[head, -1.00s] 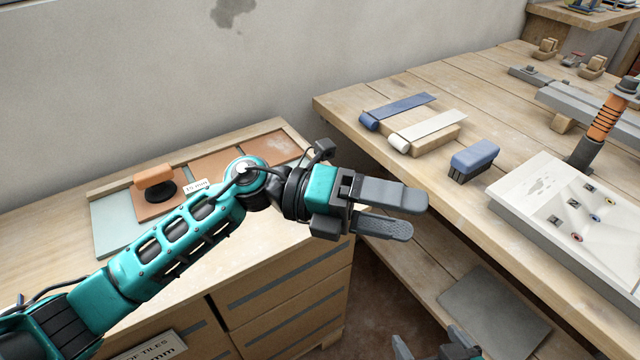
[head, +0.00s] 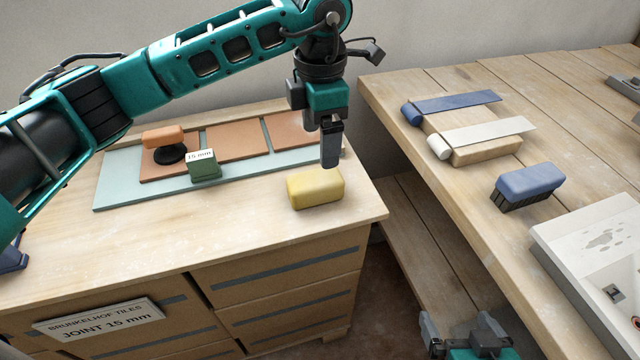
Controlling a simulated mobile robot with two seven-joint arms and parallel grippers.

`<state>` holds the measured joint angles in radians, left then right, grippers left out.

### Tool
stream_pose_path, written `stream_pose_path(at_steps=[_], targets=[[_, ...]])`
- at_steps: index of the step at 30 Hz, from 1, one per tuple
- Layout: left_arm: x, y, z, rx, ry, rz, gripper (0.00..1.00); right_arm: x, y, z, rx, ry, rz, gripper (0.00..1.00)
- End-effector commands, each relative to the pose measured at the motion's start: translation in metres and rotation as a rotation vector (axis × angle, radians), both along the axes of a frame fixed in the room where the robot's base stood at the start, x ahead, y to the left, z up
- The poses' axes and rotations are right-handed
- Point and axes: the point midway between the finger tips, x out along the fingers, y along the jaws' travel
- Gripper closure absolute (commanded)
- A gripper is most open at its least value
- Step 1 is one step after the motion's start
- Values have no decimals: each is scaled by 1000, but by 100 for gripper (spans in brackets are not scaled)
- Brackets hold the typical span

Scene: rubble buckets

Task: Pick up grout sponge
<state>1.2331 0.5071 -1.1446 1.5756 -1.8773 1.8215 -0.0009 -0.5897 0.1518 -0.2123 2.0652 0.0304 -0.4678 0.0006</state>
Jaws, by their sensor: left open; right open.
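The grout sponge appears to be the yellow block (head: 315,189), lying on the wooden cabinet top (head: 240,235) near its right front corner. My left gripper (head: 331,158) points down just above and behind the sponge's right part. Its fingers line up one behind the other, so the gap between them is hard to see. It is open and holds nothing; the sponge rests on the surface. My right gripper (head: 458,325) is low at the bottom edge, open and empty, away from the sponge.
Behind the sponge lie a pale green board with terracotta tiles (head: 237,143), an orange-handled tool (head: 163,138) and a green block marked 15 mm (head: 204,166). A gap separates the cabinet from the right workbench (head: 440,190), which holds a blue brush (head: 528,183) and a white tray (head: 600,250).

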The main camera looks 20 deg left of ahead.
Motion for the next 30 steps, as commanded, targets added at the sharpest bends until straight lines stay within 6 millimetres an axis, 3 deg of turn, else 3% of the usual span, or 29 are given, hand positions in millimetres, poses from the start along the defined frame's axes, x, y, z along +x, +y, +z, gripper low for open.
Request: stream_pose_path(at_steps=[3, 7, 16, 24, 30], targets=[[-1, 0, -27, -1, 5, 0, 12, -3, 1, -6, 1, 14, 2, 0], [-1, -1, -47, -4, 4, 0, 12, -4, 2, -8, 2, 17, 3, 0], [-1, -3, -67, -5, 4, -2, 12, -4, 2, -10, 4, 14, 3, 0], [0, -7, -106, -4, 4, -1, 12, -3, 2, -14, 4, 12, 3, 0], [0, -7, -110, -5, 0, -1, 12, -2, 2, -13, 4, 9, 2, 0]])
